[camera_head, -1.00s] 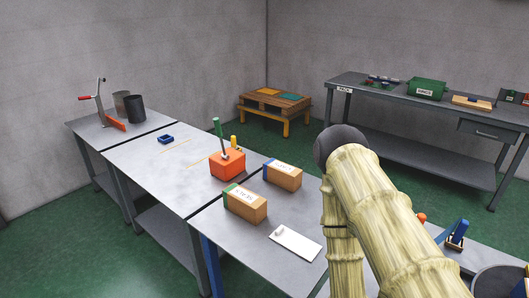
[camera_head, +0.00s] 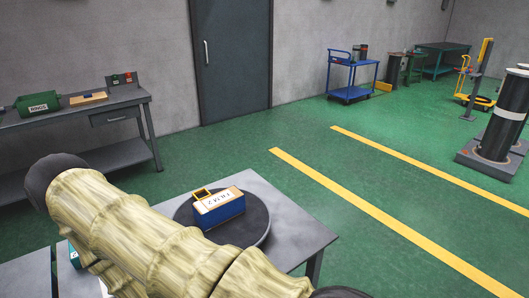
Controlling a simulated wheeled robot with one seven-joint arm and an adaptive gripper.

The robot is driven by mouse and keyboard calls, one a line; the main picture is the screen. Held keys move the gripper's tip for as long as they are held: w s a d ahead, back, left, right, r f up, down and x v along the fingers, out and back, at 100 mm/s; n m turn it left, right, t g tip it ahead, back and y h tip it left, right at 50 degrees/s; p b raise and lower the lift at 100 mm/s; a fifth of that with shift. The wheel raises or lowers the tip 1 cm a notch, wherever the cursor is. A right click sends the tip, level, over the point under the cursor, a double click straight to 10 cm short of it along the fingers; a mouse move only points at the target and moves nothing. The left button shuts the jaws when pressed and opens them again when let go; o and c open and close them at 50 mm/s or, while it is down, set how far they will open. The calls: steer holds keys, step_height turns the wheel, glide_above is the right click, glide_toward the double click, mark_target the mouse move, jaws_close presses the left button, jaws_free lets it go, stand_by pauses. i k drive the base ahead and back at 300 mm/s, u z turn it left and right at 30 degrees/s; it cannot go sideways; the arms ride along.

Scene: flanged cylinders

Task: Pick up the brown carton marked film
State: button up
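No brown carton marked film can be made out in the current head view. A blue box (camera_head: 222,212) with a white label on top sits on a round black disc (camera_head: 257,229) at the end of the grey table; the label's small lettering is hard to read. My pale, ridged arm crosses the lower left of the view and hides part of the table. My gripper is not in view, so I cannot see its state or whether it holds anything.
A teal object (camera_head: 74,256) is partly hidden beside my arm. A bench with a green case (camera_head: 39,104) stands left. Green floor (camera_head: 290,210) lies open right of the table; a blue cart (camera_head: 351,77) is farther back.

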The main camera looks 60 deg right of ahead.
mark_target(206, 204)
steer(key=z, duration=1.65)
steer(key=k, duration=1)
steer(key=z, duration=0.9)
steer(key=i, duration=0.75)
steer(key=u, duration=0.6)
steer(key=i, duration=0.65)
steer(key=u, duration=0.7)
